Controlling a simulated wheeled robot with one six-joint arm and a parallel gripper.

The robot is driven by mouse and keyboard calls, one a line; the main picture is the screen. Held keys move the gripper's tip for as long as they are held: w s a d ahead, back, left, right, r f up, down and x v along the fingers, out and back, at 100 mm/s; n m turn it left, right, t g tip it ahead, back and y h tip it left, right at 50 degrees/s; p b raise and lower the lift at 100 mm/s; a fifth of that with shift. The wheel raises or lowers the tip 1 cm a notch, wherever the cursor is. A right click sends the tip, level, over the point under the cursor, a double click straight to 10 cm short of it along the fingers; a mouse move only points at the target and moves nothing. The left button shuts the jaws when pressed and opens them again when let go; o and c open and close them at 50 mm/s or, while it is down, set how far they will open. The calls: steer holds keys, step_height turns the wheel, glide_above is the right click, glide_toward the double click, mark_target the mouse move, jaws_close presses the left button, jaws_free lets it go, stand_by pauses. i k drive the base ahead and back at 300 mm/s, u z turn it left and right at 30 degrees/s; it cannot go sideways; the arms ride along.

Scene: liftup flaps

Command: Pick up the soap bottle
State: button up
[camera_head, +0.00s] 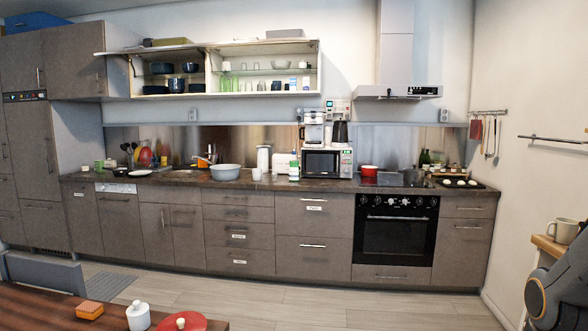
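A small white bottle with a green label (294,171) stands upright on the dark countertop, just left of the microwave. It looks like the soap bottle, but it is too small to be sure. Part of my own arm, grey with an orange ring, shows at the lower right edge. My gripper is not in view, so I cannot see whether it is open or holds anything. The bottle is far across the room from my arm.
A microwave (322,162), a pale bowl (225,173) and a red pot (369,171) stand on the counter (140,180). The upper cabinet flap (150,49) is raised. A wooden table (40,308) is in the near left. The floor (330,300) between is clear.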

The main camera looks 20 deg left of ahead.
mark_target(293, 160)
steer(key=u, duration=0.9)
steer(key=i, duration=2.35)
steer(key=z, duration=0.3)
steer(key=i, duration=3.1)
steer(key=u, duration=0.15)
